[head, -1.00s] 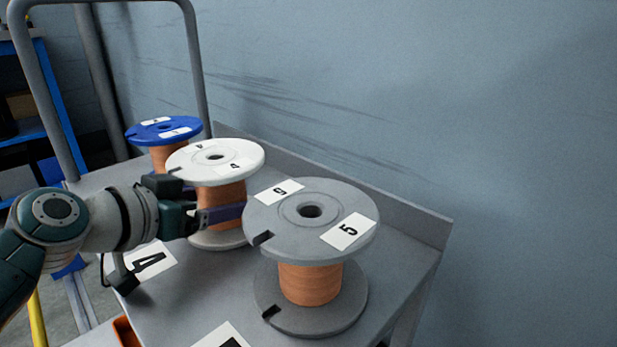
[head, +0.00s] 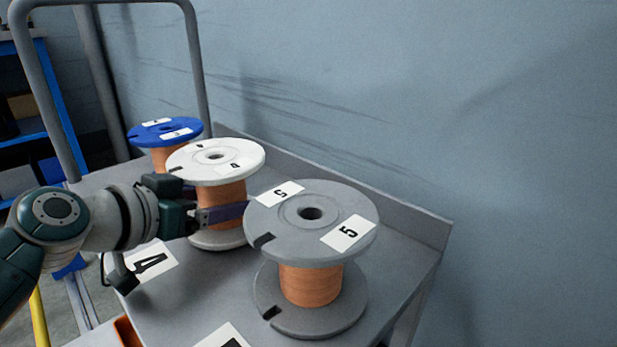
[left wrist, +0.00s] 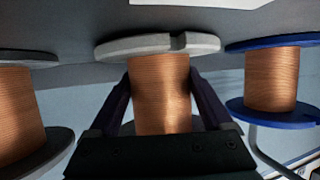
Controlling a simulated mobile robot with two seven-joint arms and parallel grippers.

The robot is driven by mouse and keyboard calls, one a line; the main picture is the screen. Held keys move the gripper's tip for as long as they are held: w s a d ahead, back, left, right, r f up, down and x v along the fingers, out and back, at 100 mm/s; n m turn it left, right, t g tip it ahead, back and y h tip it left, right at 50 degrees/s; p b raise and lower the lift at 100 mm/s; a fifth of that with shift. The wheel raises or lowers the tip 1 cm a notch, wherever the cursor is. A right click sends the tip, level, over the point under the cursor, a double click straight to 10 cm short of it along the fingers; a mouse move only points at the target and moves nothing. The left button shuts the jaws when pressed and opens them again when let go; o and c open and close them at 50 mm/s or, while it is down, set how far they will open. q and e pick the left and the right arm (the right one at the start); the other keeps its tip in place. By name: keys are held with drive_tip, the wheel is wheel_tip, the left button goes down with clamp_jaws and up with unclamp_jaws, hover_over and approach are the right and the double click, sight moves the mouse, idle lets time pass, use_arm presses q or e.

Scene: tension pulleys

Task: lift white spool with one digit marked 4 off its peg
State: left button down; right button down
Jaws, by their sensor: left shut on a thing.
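The white spool (head: 190,158) with labels marked 4 on its top flange and copper wire round its core stands upright on the grey cart, between the blue and grey spools. My left gripper (head: 222,213) comes in from the left and is shut on its wire core, below the top flange. In the left wrist view the white spool (left wrist: 160,90) sits between the two fingers (left wrist: 162,100), which touch the core on both sides. The peg is hidden inside the spool. My right gripper is not in view.
A grey spool (head: 275,235) marked 5 stands close on the right. A blue spool (head: 145,136) stands just behind on the left. A card marked 4 (head: 152,262) lies on the cart top (head: 190,290). A raised edge (head: 400,205) runs along the wall.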

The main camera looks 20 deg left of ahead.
sight(222, 155)
use_arm(q)
drive_tip(key=shift+w+r+p, duration=0.1)
drive_tip(key=shift+r+p, duration=1.25)
drive_tip(key=shift+r, duration=0.4)
idle(0.5)
drive_tip(key=shift+r+p, duration=1.65)
drive_tip(key=shift+r, duration=0.05)
drive_tip(key=shift+r, duration=0.1)
drive_tip(key=shift+r+p, duration=1.65)
drive_tip(key=shift+r+p, duration=1.55)
drive_tip(key=shift+r, duration=0.05)
drive_tip(key=shift+r+p, duration=1.95)
drive_tip(key=shift+r, duration=0.05)
